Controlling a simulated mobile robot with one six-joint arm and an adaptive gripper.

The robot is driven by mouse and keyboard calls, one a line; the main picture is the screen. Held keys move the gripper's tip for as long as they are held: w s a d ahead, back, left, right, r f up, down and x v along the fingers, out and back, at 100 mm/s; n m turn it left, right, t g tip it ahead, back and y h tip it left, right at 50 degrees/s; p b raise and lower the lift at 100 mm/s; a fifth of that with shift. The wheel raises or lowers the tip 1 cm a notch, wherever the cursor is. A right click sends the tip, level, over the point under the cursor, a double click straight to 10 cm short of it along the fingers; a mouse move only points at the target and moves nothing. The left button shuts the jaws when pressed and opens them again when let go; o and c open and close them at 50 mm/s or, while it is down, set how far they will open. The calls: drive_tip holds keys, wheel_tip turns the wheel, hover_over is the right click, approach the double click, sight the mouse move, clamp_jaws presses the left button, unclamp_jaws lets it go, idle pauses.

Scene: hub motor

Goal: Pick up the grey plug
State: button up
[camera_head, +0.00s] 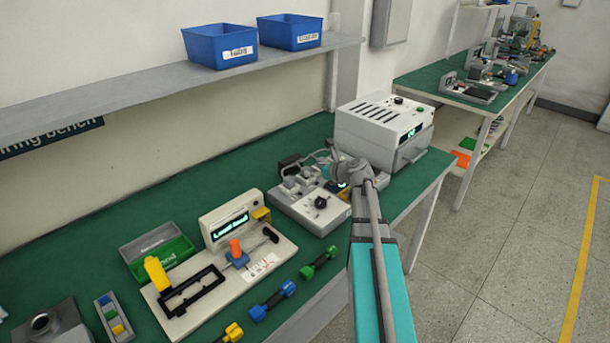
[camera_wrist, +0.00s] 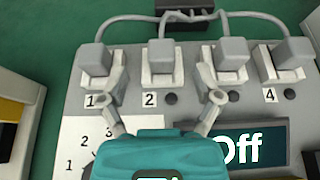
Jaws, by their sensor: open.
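Several grey plugs sit in a row of white numbered sockets on a grey panel (camera_head: 281,208), each with a grey cable. In the wrist view, one plug (camera_wrist: 95,59) is at socket 1, one (camera_wrist: 165,50) at socket 2, one (camera_wrist: 235,52) at the unlabelled-looking third socket and one (camera_wrist: 293,52) at socket 4. My gripper (camera_wrist: 167,88) is open and empty over the panel, its fingers either side of the number 2 label. Whether the fingertips are level with the plug at socket 2 cannot be told. In the head view my gripper (camera_head: 347,180) hides part of the panel.
The panel has a display (camera_wrist: 240,148) reading "Off" and a black knob (camera_head: 321,202). A white machine (camera_head: 375,132) stands just behind. A black block (camera_wrist: 184,14) joins the cables. A motor fixture (camera_head: 240,225) stands left, with several coloured connectors along the bench's front edge.

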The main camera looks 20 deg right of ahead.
sight(305, 168)
drive_tip(key=b+x, duration=0.1)
drive_tip(key=x, duration=0.3)
drive_tip(key=shift+w+d+f+b, duration=0.1)
drive_tip(key=shift+f+b, duration=0.05)
drive_tip(key=shift+b, duration=0.25)
drive_tip(key=shift+w+a+f, duration=0.15)
drive_tip(key=shift+w+a, duration=0.1)
drive_tip(key=shift+w, duration=0.2)
clamp_jaws()
drive_tip(key=shift+r, duration=0.25)
